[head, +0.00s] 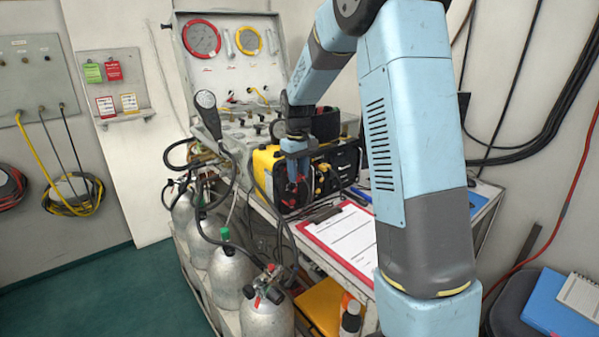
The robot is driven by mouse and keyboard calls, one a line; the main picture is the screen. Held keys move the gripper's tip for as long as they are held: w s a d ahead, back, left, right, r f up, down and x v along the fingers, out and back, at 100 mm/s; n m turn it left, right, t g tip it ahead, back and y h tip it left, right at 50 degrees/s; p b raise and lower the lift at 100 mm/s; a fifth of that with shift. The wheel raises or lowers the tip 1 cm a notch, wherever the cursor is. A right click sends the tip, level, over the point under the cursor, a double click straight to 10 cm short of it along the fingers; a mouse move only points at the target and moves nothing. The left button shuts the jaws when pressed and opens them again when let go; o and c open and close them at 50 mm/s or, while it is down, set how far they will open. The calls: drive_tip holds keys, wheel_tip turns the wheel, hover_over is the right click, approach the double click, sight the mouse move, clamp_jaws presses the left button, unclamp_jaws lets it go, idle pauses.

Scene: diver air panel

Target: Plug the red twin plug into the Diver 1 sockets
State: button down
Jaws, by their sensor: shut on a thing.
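My gripper (297,172) points down in front of the yellow and black unit (345,160) on the bench. It is shut on the red twin plug (292,186), of which only small red parts show between and beside the fingers. The plug is at the left part of the unit's front face. I cannot tell whether it touches the sockets there. The socket labels are too small to read, and my gripper hides part of that face.
A clipboard with a red edge (312,238) lies on the bench in front of the unit. Grey gas cylinders (230,272) with hoses and valves stand at the left. An open gauge case (232,68) stands behind. A black handset (206,100) rises at the left.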

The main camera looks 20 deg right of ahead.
drive_tip(key=shift+w, duration=0.2)
drive_tip(key=c, duration=0.7)
unclamp_jaws()
drive_tip(key=shift+o, duration=0.2)
wheel_tip(320, 180, up, 13)
drive_tip(key=s+r+m+t, duration=0.1)
drive_tip(key=s+r, duration=0.4)
drive_tip(key=s, duration=0.4)
drive_tip(key=s+f+m+t, duration=0.1)
drive_tip(key=s+t, duration=0.1)
drive_tip(key=s, duration=1.1)
drive_tip(key=s+d+f+m+t, duration=0.1)
drive_tip(key=s+m+t, duration=0.1)
drive_tip(key=s, duration=1.1)
drive_tip(key=shift+s+d+f+m+t, duration=0.2)
drive_tip(key=shift+s+f+m+t, duration=0.1)
drive_tip(key=shift+s+f+t, duration=0.1)
